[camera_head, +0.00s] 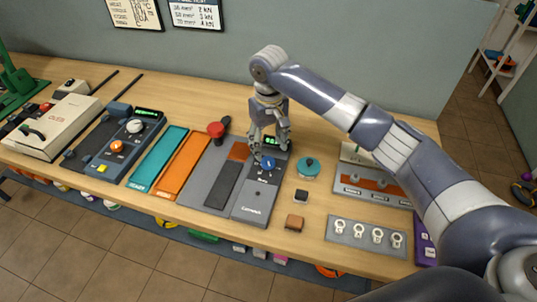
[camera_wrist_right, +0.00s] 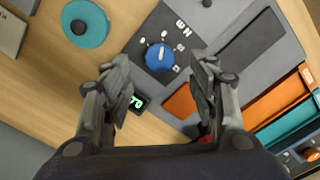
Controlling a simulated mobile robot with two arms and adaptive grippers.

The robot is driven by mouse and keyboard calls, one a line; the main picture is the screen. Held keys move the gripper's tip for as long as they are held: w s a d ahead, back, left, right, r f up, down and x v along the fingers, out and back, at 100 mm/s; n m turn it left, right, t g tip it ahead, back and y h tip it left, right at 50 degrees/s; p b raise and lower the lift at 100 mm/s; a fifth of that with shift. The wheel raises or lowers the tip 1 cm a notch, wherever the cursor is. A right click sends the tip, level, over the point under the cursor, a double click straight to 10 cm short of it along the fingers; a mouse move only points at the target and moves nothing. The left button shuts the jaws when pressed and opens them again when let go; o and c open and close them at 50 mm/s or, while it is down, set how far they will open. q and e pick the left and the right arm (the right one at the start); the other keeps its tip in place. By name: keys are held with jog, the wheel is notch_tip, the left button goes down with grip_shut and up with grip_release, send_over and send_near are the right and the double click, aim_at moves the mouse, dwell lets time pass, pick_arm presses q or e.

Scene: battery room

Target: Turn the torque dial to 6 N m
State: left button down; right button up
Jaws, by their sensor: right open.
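The torque dial (camera_head: 268,163) is a blue round knob with a white pointer mark. It sits on a dark plate of the grey tester panel (camera_head: 252,205), with small white marks around it. In the wrist view the blue dial (camera_wrist_right: 160,57) lies between and beyond my fingertips. My right gripper (camera_head: 267,150) is open above the dial, fingers pointing down; it also shows in the wrist view (camera_wrist_right: 160,72). I cannot tell whether a finger touches the dial. A small green-lit display (camera_wrist_right: 136,101) is beside it; its figures are unclear. My left gripper is out of view.
A red knob (camera_head: 215,130) is to the left. Orange (camera_head: 184,165) and teal (camera_head: 158,158) trays lie farther left.

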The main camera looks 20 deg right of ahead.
aim_at(269, 162)
notch_tip(269, 162, down, 5)
jog(key=shift+r+p, duration=0.1)
jog(key=shift+p, duration=0.25)
jog(key=shift+w+f, duration=0.1)
jog(key=shift+f, duration=0.85)
jog(key=c, duration=0.9)
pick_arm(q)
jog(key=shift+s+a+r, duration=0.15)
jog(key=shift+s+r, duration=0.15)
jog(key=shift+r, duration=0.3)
pick_arm(e)
jog(key=shift+c, duration=0.8)
